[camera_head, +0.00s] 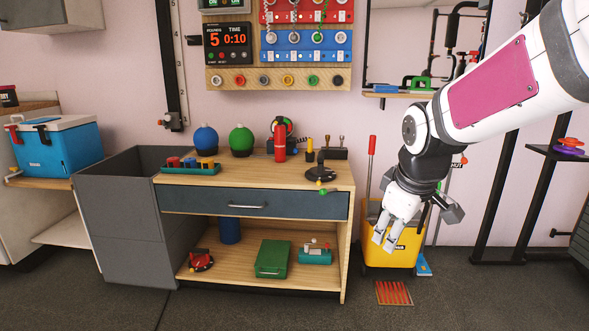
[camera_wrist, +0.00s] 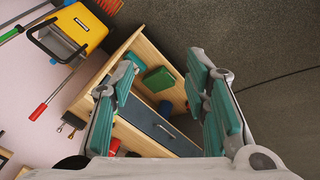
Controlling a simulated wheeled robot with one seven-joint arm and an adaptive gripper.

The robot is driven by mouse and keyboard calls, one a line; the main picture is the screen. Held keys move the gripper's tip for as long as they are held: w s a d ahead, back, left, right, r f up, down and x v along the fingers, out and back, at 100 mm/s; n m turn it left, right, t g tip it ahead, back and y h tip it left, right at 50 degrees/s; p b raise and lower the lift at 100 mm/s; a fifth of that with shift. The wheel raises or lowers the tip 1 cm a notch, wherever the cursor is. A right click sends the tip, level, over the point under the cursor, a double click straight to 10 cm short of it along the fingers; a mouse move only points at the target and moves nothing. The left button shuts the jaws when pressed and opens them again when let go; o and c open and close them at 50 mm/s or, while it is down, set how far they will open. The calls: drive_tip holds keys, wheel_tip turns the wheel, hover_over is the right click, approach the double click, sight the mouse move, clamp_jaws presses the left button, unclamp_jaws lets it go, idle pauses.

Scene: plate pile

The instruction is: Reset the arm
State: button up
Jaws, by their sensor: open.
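My gripper (camera_head: 385,238) hangs at the right of the head view, fingers pointing down, in front of a yellow mop bucket. The arm reaches in from the upper right. In the wrist view my gripper (camera_wrist: 165,95) shows two teal-padded fingers standing well apart, with nothing between them but the distant wooden workbench. The gripper is open and empty, and touches nothing that I can see. No plates show in either view.
The wooden workbench (camera_head: 338,240) with a grey drawer stands left of my gripper. The yellow bucket (camera_head: 378,259) is behind the gripper; it also shows in the wrist view (camera_wrist: 82,22). A grey bin (camera_head: 118,215) and blue cooler (camera_head: 62,150) stand left. The foreground floor is clear.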

drive_tip(key=s+m+g, duration=0.5)
drive_tip(key=s+m, duration=0.4)
drive_tip(key=s, duration=2.6)
wheel_tip(320, 180, up, 39)
drive_tip(key=t+p, duration=0.4)
drive_tip(key=p, duration=3.4)
drive_tip(key=shift+s, duration=0.15)
drive_tip(key=shift+d, duration=0.1)
